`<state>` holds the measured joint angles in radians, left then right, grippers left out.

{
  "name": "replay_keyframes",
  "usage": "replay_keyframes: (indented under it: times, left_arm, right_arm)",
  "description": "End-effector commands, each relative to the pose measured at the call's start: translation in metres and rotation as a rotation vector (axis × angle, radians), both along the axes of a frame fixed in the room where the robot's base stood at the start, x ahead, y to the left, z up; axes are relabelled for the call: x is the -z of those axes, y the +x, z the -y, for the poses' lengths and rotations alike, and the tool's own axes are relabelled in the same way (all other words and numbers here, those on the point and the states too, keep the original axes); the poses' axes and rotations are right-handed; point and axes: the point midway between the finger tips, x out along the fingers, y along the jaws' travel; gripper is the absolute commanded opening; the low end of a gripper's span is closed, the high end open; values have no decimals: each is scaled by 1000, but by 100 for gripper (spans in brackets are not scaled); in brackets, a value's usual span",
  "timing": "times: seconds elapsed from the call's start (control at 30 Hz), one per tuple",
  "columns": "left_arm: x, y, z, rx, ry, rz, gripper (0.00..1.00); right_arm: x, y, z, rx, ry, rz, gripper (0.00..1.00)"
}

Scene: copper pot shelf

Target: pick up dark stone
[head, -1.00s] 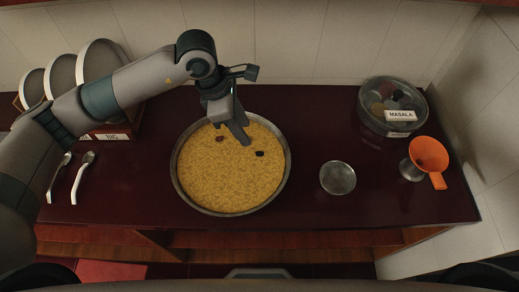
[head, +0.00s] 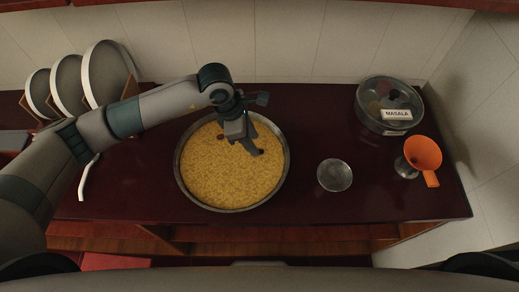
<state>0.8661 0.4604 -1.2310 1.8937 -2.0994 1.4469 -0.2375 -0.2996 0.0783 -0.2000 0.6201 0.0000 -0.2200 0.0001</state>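A wide metal pan (head: 181,187) full of yellow grain stands in the middle of the counter. The dark stone (head: 261,152) lies on the grain right of the pan's middle, partly hidden by a fingertip. My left gripper (head: 250,147) points down over the grain with its tip right at the stone. I cannot tell whether the fingers are apart or touching the stone. A second, reddish-brown stone (head: 221,137) shows on the grain to the left of the gripper. My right gripper is not in view.
A small metal bowl (head: 335,175) stands right of the pan. Further right are an orange funnel (head: 424,154) on a small metal cup and a round container labelled MASALA (head: 372,117). Plates (head: 104,76) stand in a rack at the back left, with a spoon (head: 84,180) in front.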

Motion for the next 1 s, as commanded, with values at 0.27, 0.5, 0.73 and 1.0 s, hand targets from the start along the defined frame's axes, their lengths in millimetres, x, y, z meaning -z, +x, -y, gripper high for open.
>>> replay_keyframes:
  times: [0.27,0.5,0.73,1.0]
  left_arm:
    - [22,1,10,0,1,-4,38]
    - [42,2,15,1,2,-1,38]
    - [42,2,15,1,1,-1,38]
    - [42,2,15,1,1,-1,26]
  right_arm:
    - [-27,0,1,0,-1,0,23]
    - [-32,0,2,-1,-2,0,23]
    - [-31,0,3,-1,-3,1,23]
    - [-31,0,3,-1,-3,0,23]
